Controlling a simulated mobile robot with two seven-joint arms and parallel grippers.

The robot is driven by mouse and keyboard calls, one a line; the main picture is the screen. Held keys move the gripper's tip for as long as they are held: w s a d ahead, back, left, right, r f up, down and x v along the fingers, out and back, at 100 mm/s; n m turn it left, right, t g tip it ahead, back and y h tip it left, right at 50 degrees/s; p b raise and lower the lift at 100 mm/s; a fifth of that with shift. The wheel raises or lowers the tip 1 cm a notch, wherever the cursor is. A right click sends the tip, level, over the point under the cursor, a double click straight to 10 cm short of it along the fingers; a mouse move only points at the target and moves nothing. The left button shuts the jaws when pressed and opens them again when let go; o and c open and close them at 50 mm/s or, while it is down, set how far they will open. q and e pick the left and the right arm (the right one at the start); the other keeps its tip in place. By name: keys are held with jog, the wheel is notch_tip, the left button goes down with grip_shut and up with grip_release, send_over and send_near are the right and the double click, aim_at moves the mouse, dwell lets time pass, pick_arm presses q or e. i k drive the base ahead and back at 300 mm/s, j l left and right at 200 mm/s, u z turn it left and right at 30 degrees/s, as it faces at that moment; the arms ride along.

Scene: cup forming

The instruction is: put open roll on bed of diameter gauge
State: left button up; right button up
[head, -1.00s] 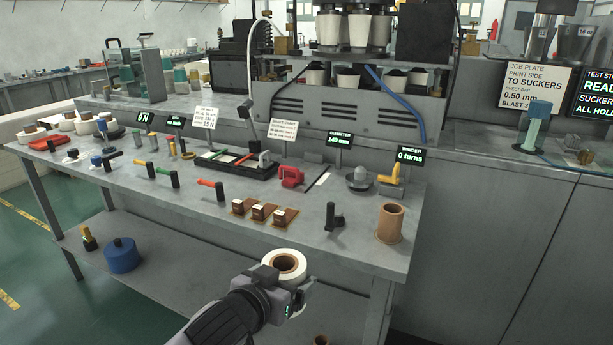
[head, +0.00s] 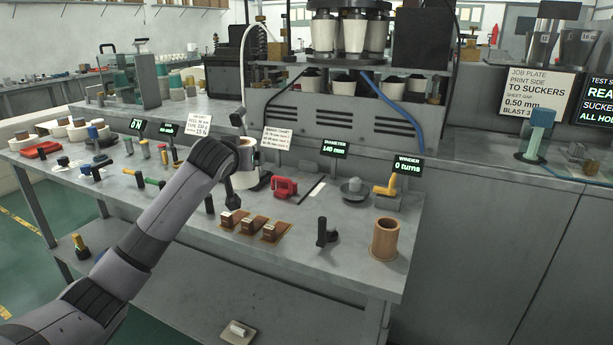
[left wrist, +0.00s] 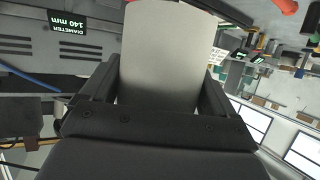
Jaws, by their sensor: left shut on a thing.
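The white open roll (head: 246,176) with a brown core is upright over the back half of the bench, partly hidden by my arm. My left gripper (left wrist: 158,88) is shut on the roll, one finger on each side of it in the left wrist view. The diameter display (head: 335,149) reads 140 mm, to the right of the roll. It also shows in the left wrist view (left wrist: 70,22). I cannot tell which part is the gauge's bed, or whether the roll touches anything below. My right gripper is not in view.
A red tool (head: 285,187) is right of the roll. Several brown blocks (head: 230,217) lie in front. A black post (head: 325,232), a brown tube (head: 385,238) and a yellow-handled winder (head: 386,190) stand further right. Bare bench (head: 345,270) lies at the front.

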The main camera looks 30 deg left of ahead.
aim_at(301, 179)
jog(key=i, duration=0.85)
